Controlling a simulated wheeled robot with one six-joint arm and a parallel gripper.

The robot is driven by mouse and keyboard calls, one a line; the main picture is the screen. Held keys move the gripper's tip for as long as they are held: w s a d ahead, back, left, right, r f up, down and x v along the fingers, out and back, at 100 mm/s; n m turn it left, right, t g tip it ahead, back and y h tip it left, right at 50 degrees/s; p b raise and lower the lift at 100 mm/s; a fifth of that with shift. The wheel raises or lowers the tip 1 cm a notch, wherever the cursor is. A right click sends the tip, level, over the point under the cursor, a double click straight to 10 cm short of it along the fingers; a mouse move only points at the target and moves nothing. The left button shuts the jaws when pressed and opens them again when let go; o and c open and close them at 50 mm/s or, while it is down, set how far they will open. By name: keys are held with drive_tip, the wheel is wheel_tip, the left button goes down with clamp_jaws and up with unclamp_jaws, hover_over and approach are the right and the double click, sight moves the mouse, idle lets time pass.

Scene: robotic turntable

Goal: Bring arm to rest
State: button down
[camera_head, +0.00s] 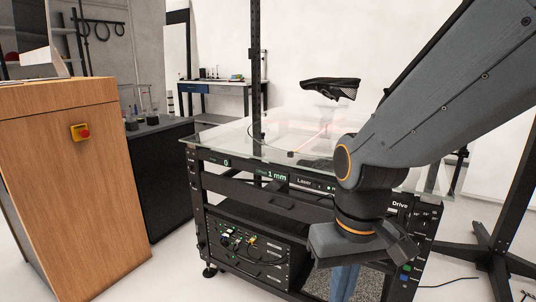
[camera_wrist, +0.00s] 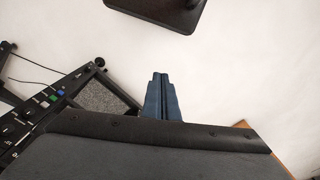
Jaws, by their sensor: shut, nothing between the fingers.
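My arm reaches in from the upper right in the head view, and its wrist hangs in front of the right part of the turntable rig. My gripper (camera_wrist: 161,77) shows in the wrist view as two blue fingers lying side by side, shut with nothing between them. The blue fingers also show in the head view (camera_head: 344,284), pointing down below the wrist, partly cut by the bottom edge. The fingers appear apart from the rig, over pale floor in the wrist view.
The rig has a glass top (camera_head: 230,133) with a dark object (camera_head: 331,87) above it. Its control panel (camera_wrist: 38,110) is close by in the wrist view. A wooden cabinet (camera_head: 75,190) with a red button stands left. A dark stand (camera_head: 493,250) is at the right.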

drive_tip(key=d+r+m+p, duration=0.2)
drive_tip(key=d+r+p, duration=0.5)
drive_tip(key=p, duration=0.5)
drive_tip(key=shift+s+r, duration=0.15)
drive_tip(key=shift+s, duration=0.15)
idle(3.2)
